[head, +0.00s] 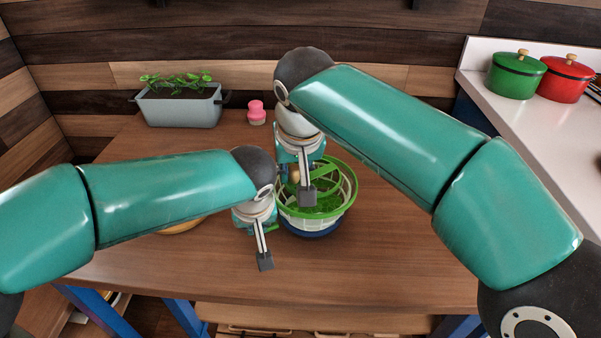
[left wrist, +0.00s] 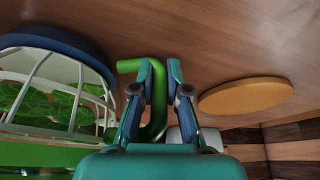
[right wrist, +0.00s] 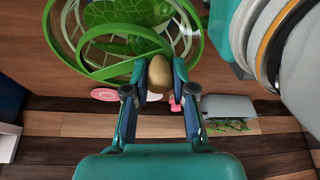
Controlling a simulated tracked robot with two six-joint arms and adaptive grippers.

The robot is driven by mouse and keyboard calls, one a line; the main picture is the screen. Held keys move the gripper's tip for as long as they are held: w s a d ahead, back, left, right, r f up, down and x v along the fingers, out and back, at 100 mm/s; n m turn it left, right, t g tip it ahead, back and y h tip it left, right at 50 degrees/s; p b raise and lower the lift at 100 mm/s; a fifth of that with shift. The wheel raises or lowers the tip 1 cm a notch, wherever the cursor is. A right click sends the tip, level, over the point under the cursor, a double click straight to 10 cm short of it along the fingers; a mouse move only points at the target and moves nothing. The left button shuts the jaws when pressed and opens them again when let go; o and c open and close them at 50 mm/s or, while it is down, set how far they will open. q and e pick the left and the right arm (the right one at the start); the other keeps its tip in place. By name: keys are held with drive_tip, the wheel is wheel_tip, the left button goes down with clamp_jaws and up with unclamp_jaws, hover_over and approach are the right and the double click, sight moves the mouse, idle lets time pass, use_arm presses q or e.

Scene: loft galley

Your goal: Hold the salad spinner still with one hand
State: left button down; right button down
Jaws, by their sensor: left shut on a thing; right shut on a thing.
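The salad spinner (head: 347,199) stands on the wooden table, with a white basket, green rim and lid bars, blue base and green leaves inside. It also shows in the left wrist view (left wrist: 75,50) and from above in the right wrist view (right wrist: 85,62). My left gripper (left wrist: 160,80) is shut on the bent green handle (left wrist: 130,66) beside the spinner. My right gripper (right wrist: 158,70) is shut on the tan knob (right wrist: 158,77) above the lid. In the head view, my right wrist hides part of the spinner's top.
A grey planter (head: 180,110) and a pink-topped shaker (head: 256,112) stand at the back of the table. A round yellow board (left wrist: 245,95) lies left of the spinner, mostly behind my left arm. Green (head: 515,75) and red (head: 566,80) pots stand on the right counter. The front right table is clear.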

drive_tip(key=shift+w+a+f, duration=0.15)
drive_tip(key=shift+a+f, duration=0.1)
drive_tip(key=shift+a, duration=0.05)
drive_tip(key=c, duration=0.9)
unclamp_jaws()
drive_tip(key=shift+d, duration=0.1)
drive_tip(key=shift+r, duration=0.15)
drive_tip(key=shift+r, duration=0.2)
drive_tip(key=v, duration=1.1)
drive_tip(key=shift+r, duration=0.15)
